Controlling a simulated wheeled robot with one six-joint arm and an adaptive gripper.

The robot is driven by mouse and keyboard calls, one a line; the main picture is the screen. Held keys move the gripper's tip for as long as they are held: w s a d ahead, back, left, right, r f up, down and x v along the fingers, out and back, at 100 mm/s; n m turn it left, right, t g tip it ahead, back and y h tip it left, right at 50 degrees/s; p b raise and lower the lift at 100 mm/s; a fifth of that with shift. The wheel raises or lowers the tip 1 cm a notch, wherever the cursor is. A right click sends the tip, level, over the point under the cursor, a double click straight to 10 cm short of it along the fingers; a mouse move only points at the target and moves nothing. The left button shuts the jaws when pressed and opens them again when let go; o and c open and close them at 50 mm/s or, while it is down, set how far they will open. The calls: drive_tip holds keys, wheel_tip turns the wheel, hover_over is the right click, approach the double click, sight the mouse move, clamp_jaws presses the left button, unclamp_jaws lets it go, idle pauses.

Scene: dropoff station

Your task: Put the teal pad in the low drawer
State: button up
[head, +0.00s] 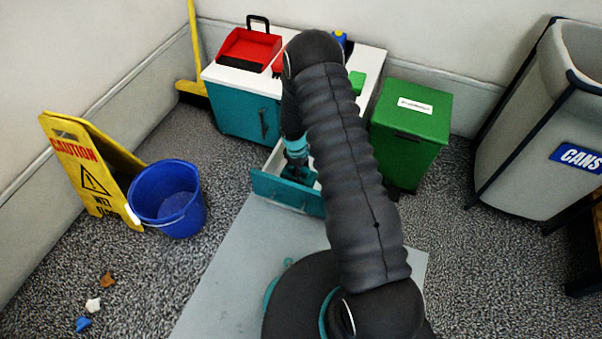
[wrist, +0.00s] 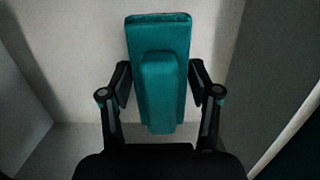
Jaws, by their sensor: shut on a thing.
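The teal pad (wrist: 160,35) shows in the wrist view as a flat slab with a raised narrower block along its middle. My gripper (wrist: 160,85) is shut on it, with a finger on either side of the raised block. The low drawer (head: 276,190) is pulled out of the teal cabinet (head: 236,110), with a teal front and a pale inside. In the head view my gripper (head: 297,165) points down into the open drawer. Pale walls surround the pad in the wrist view. I cannot tell whether the pad touches the drawer floor.
The white cabinet top (head: 234,80) holds a red dustpan (head: 249,50) and a green item (head: 357,80). A green bin (head: 410,130) stands right of the cabinet. A blue bucket (head: 168,200) and a yellow caution sign (head: 82,170) stand to the left.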

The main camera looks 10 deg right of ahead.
drive_tip(key=shift+f, duration=0.1)
drive_tip(key=shift+f, duration=0.25)
drive_tip(key=o, duration=1)
drive_tip(key=shift+r, duration=0.1)
